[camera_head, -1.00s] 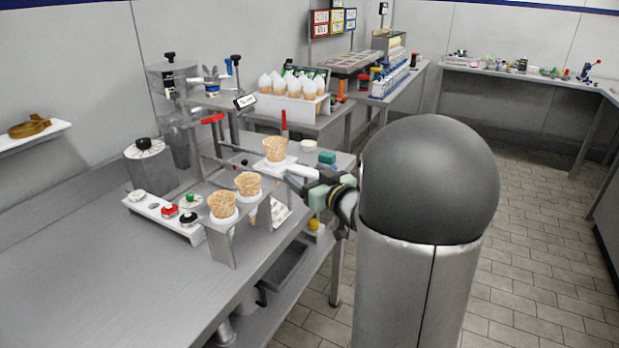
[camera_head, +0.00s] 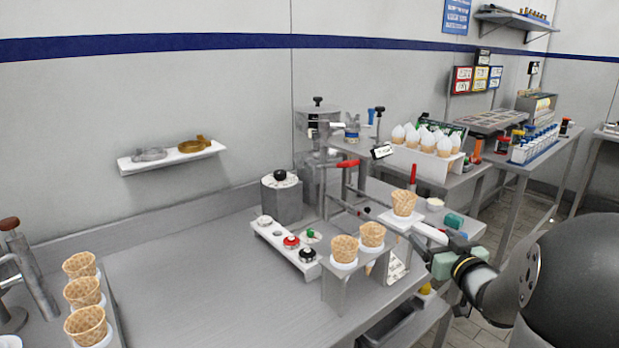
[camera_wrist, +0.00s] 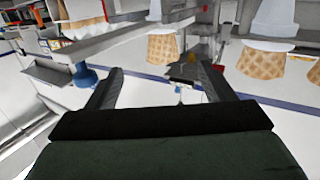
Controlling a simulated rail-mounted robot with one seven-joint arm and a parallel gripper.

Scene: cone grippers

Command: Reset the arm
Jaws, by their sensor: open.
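My gripper (camera_head: 420,248) is at the right of the counter in the head view, beside the cone stand (camera_head: 350,290). The wrist view looks inverted, with a cone at the right (camera_wrist: 265,60) and others at the edges. My fingertips are small and partly hidden in the head view.
A white strip (camera_head: 285,250) with small knobs, a grey canister (camera_head: 282,200) and a red-handled dispenser (camera_head: 347,164) stand close by. More cones (camera_head: 85,292) are at the far left. The counter middle (camera_head: 200,280) is clear.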

